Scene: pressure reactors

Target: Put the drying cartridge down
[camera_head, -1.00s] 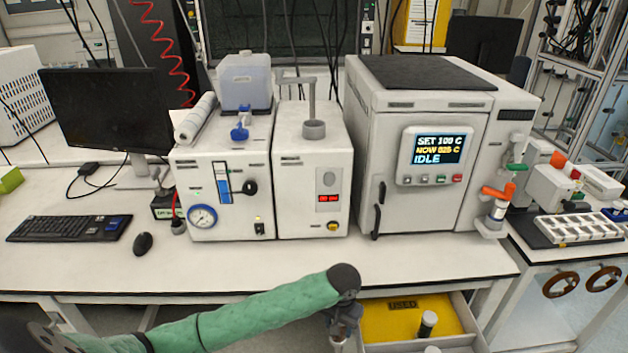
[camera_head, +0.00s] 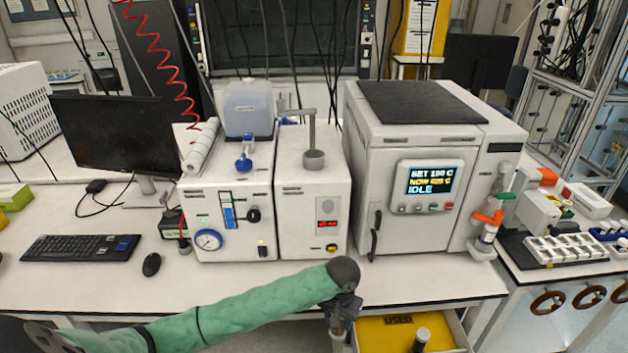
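An open drawer with a yellow mat marked USED (camera_head: 384,332) shows under the bench front at the bottom of the head view. A dark cartridge with a pale top (camera_head: 421,340) stands in it, cut off by the bottom edge. My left gripper (camera_head: 338,338) hangs from the end of my green arm at the drawer's left side, pointing down. A pale piece shows at its lower end. I cannot tell whether this is a held cartridge or part of the gripper, because the fingertips are cut off. My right gripper is not in view.
The bench front edge (camera_head: 440,303) is close behind my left wrist. On the bench stand a gauge unit (camera_head: 226,215), a second unit (camera_head: 310,210) and a large oven reading IDLE (camera_head: 400,130). A keyboard (camera_head: 80,248) and mouse (camera_head: 151,264) lie left. A vial tray (camera_head: 565,250) is right.

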